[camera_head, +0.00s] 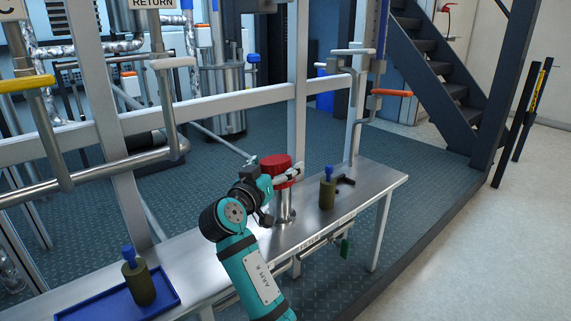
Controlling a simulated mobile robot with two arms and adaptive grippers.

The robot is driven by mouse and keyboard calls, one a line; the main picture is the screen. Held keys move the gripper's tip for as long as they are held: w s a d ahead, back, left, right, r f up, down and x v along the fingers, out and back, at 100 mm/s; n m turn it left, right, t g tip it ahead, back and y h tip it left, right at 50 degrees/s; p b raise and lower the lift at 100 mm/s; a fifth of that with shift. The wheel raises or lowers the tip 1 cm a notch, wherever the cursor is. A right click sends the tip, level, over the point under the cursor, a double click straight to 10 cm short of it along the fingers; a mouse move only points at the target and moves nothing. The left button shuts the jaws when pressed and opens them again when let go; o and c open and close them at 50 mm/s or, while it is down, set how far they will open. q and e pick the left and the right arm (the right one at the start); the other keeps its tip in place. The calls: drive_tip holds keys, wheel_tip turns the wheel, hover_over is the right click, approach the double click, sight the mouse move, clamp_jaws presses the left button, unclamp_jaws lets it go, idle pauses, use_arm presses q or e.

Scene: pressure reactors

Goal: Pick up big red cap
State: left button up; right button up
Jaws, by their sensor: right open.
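The big red cap (275,165) sits on top of a metal post (284,208) that stands on the steel bench. My right gripper (287,176) is at the cap's near side, with its fingers pointing to the right across the cap's lower front. The gripper is open. I cannot tell whether the fingers touch the cap. My teal right arm comes up from the bottom of the view and hides part of the bench and the post's left side. My left gripper is not in view.
The steel bench (367,180) carries an olive cylinder with a blue top (327,190) and a small black part (345,181) to the right. A blue tray (170,297) with a similar cylinder (139,282) is at lower left. Grey frame rails (225,103) stand behind the bench.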

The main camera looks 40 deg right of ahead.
drive_tip(key=shift+a, duration=0.1)
drive_tip(key=shift+c, duration=1.2)
drive_tip(key=c, duration=1.1)
drive_tip(key=shift+r, duration=0.15)
